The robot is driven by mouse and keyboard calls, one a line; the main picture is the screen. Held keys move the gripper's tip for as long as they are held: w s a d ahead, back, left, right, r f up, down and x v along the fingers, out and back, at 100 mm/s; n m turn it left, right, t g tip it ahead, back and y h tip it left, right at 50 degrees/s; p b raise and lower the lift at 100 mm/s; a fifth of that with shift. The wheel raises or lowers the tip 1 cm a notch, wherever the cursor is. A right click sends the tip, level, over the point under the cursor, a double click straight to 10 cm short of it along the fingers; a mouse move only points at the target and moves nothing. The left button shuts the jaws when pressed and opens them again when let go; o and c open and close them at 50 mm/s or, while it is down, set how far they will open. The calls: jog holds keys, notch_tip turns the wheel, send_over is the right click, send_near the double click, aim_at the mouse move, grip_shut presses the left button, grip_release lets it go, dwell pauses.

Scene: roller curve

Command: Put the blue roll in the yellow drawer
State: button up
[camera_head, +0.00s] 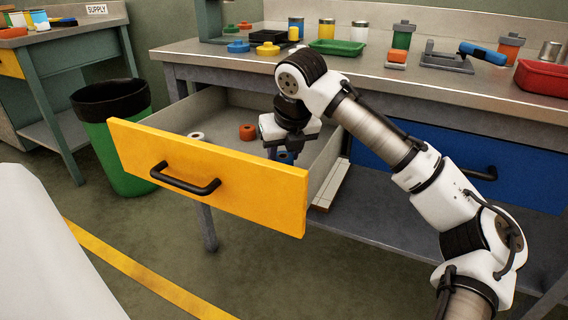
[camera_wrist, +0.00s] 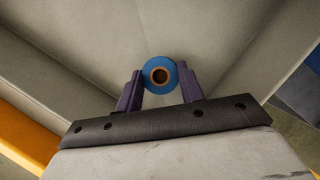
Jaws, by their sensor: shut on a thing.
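The yellow drawer (camera_head: 215,178) is pulled open from the bench, with its dark handle facing the front. My gripper (camera_head: 284,155) reaches down into the drawer near its right side. In the wrist view my gripper (camera_wrist: 160,84) is shut on the blue roll (camera_wrist: 159,63), with one finger on each side. The blue roll also shows in the head view (camera_head: 285,157), partly hidden by the gripper. The grey drawer floor lies beneath it in the wrist view. I cannot tell whether the roll touches the floor.
An orange roll (camera_head: 248,132) and a whitish roll (camera_head: 196,135) are in the drawer. A blue drawer (camera_head: 440,165) is closed to the right. A green bin (camera_head: 112,140) stands at left. The benchtop holds a green tray (camera_head: 337,47), a red tray (camera_head: 541,78) and several small items.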

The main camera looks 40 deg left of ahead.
jog(key=shift+f, duration=1.05)
jog(key=shift+f, duration=0.2)
jog(key=o, duration=1)
jog(key=shift+c, duration=0.2)
jog(key=shift+r, duration=0.1)
jog(key=p+v, duration=0.3)
jog(key=v, duration=0.9)
jog(key=shift+r, duration=0.1)
